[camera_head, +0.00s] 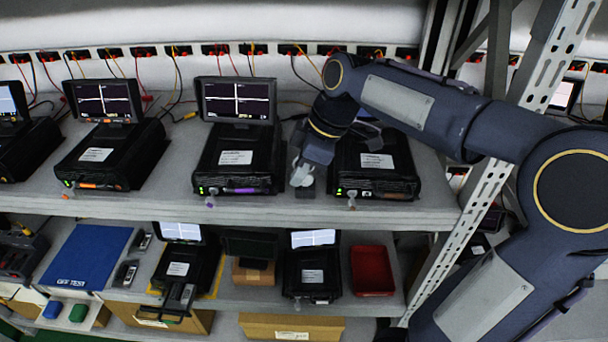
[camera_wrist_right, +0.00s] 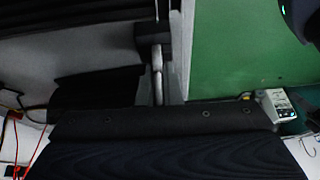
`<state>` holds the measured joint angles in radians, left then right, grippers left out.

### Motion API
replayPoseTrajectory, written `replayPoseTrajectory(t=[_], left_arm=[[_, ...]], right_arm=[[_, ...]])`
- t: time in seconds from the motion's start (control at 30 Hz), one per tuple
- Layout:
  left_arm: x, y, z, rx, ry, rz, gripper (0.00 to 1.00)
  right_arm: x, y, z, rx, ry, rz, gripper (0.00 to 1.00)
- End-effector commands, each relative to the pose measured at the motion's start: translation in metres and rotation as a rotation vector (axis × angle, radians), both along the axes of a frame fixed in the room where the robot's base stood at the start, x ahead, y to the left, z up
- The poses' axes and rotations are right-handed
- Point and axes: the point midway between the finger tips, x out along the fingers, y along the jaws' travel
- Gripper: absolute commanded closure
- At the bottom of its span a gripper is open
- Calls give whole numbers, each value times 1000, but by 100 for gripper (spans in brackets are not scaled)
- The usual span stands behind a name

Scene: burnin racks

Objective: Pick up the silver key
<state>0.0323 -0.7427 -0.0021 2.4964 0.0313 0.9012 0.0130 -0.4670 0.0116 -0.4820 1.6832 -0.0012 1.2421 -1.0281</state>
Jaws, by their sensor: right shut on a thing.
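My right gripper (camera_head: 302,178) reaches down to the upper shelf, between two black test units. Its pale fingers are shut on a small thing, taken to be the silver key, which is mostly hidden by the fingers. In the right wrist view a slim pale grey piece (camera_wrist_right: 157,75) shows below a dark block, but its outline is unclear. Other small keys hang at the fronts of the middle unit (camera_head: 210,202) and the right unit (camera_head: 352,203). My left gripper is not in view.
The middle test unit (camera_head: 237,158) and right test unit (camera_head: 376,162) stand close on either side of the gripper. A perforated rack post (camera_head: 497,160) stands right. The lower shelf holds a blue mat (camera_head: 85,255), more units and a red tray (camera_head: 372,270).

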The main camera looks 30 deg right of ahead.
Motion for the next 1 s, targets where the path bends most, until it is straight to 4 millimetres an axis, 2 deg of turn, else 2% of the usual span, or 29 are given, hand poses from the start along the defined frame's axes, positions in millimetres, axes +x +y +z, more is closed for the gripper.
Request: replayPoseTrajectory(t=[0.77,1.0], left_arm=[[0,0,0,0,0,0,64],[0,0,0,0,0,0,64]], right_arm=[[-3,3,-2,4,14,6,100],[-2,3,15,5,9,5,100]])
